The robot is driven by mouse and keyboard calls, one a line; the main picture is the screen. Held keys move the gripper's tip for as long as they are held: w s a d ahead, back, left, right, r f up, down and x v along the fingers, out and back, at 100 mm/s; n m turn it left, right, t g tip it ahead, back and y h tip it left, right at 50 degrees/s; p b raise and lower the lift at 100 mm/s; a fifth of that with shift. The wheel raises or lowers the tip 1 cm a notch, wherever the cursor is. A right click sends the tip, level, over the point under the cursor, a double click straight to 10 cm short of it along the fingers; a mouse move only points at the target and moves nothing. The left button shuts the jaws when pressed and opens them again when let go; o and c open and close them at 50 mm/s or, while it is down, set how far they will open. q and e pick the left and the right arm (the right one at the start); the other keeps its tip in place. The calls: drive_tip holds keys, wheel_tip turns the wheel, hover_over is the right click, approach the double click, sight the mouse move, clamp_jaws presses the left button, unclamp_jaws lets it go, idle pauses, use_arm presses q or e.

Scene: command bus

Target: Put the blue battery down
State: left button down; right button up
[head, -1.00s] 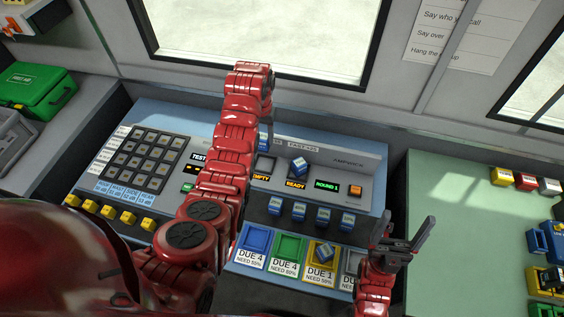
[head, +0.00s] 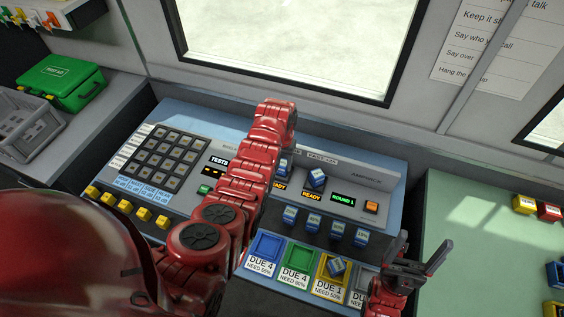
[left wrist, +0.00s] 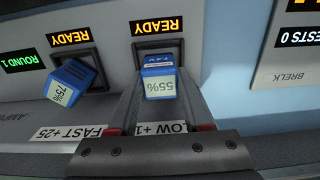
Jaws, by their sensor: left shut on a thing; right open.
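A blue battery (left wrist: 158,85) marked 55% stands in the left charger slot, labelled as slow, with its lower end in the socket. My left gripper (left wrist: 163,68) is shut on it, one finger on each side. The display (left wrist: 156,24) by this slot reads READY. In the head view, my left arm mostly hides this battery (head: 284,166) and the gripper. A second blue battery (left wrist: 72,82) marked 75% sits tilted in the fast slot, also under READY; it shows in the head view too (head: 317,178). My right gripper (head: 425,254) is open and empty at the lower right.
Several blue batteries (head: 313,221) line the console front. Below are a blue tray (head: 267,246), a green tray (head: 298,256) and a yellow tray (head: 322,272) holding a battery (head: 337,266). A keypad (head: 174,156) is left of my arm. The green table (head: 460,230) is at right.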

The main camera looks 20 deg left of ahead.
use_arm(q)
drive_tip(key=shift+f, duration=0.25)
drive_tip(key=shift+c, duration=1.7)
unclamp_jaws()
drive_tip(key=shift+r, duration=0.1)
